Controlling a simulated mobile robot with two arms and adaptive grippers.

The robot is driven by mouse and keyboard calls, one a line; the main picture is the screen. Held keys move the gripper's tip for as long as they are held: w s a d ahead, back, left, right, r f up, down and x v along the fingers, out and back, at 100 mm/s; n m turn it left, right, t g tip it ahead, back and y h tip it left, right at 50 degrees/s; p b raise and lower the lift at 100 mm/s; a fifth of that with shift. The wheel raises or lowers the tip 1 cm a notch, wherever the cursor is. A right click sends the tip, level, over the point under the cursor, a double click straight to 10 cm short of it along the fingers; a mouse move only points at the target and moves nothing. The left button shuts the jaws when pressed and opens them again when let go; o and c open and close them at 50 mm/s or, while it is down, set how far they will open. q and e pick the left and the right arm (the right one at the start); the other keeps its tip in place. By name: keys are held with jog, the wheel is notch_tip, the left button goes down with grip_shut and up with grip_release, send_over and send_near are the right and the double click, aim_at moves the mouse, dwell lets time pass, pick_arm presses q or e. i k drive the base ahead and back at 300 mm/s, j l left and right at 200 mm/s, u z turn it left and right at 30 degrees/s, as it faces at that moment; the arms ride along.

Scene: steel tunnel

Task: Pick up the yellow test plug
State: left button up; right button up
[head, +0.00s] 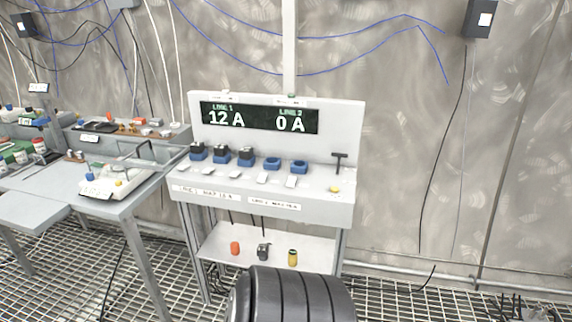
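The yellow test plug (292,258) appears to be the small yellow and dark upright piece at the right on the lower shelf (221,254) of the console. A dark grey plug-like piece (263,251) and an orange one (235,248) stand to its left on the same shelf, apart from each other. Neither of my grippers is in view. A black ribbed shape, which seems to be part of my own body, covers the front of the shelf just below the yellow piece.
The console (320,209) has a display (259,118) reading 12 A and 0 A, and a row of blue sockets, three with dark plugs. A small yellow button (334,189) sits at its right. A cluttered workbench (120,205) stands left. The grated floor (420,295) is largely open at right.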

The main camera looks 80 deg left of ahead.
aim_at(292, 255)
jog(key=u, duration=2.7)
